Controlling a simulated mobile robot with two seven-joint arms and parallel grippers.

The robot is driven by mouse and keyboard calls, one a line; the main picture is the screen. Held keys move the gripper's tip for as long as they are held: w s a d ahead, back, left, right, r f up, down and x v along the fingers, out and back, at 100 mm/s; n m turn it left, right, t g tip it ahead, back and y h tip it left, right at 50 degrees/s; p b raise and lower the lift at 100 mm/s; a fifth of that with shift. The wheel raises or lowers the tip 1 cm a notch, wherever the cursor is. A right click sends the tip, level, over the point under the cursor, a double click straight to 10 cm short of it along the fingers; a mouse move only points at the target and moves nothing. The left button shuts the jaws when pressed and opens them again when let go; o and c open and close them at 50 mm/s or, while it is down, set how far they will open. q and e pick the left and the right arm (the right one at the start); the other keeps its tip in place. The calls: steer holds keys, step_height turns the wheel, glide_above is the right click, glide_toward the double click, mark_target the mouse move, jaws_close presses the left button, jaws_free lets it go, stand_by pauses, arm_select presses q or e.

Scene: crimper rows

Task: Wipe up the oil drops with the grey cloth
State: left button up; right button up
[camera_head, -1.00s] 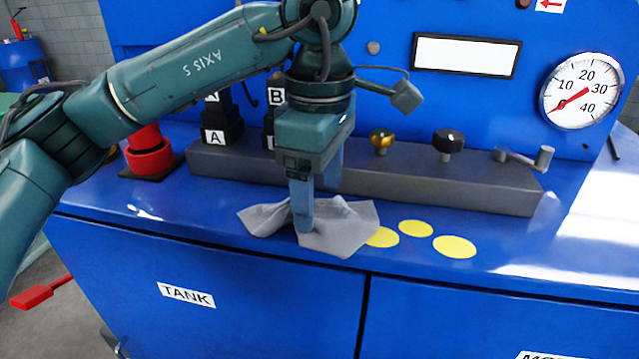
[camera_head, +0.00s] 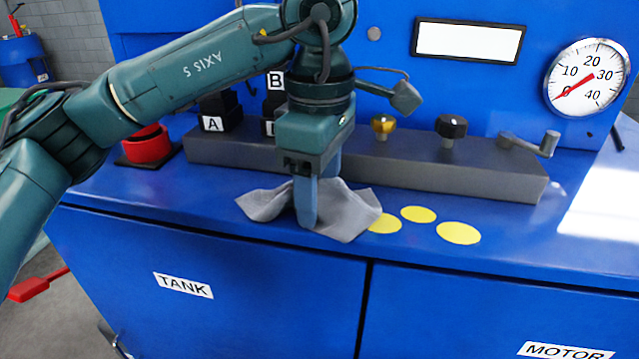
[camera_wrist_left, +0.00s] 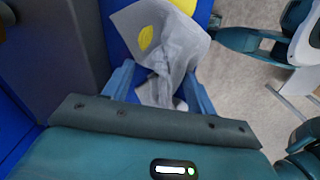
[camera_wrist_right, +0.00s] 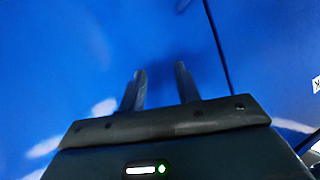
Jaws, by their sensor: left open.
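The grey cloth (camera_head: 346,214) lies crumpled on the blue cabinet top, and its right edge reaches the nearest oil drop. Three flat yellow oil drops are in the head view: one beside the cloth (camera_head: 385,225), one behind it (camera_head: 418,214) and one farther right (camera_head: 458,233). My left gripper (camera_head: 317,202) points down at the cloth with its fingers apart; a fold stands between them in the left wrist view (camera_wrist_left: 158,85). A yellow patch (camera_wrist_left: 146,38) shows on the cloth there. My right gripper (camera_wrist_right: 160,82) has its fingers apart, empty, before blue panels.
A grey block (camera_head: 430,178) with a yellow knob (camera_head: 383,124), a black knob (camera_head: 450,127) and a crank (camera_head: 540,143) runs behind the cloth. A red button (camera_head: 148,146) stands at left. The top right of the drops is clear.

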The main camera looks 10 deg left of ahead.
arm_select(q)
steer(key=shift+f, duration=0.15)
jaws_close()
stand_by(0.7)
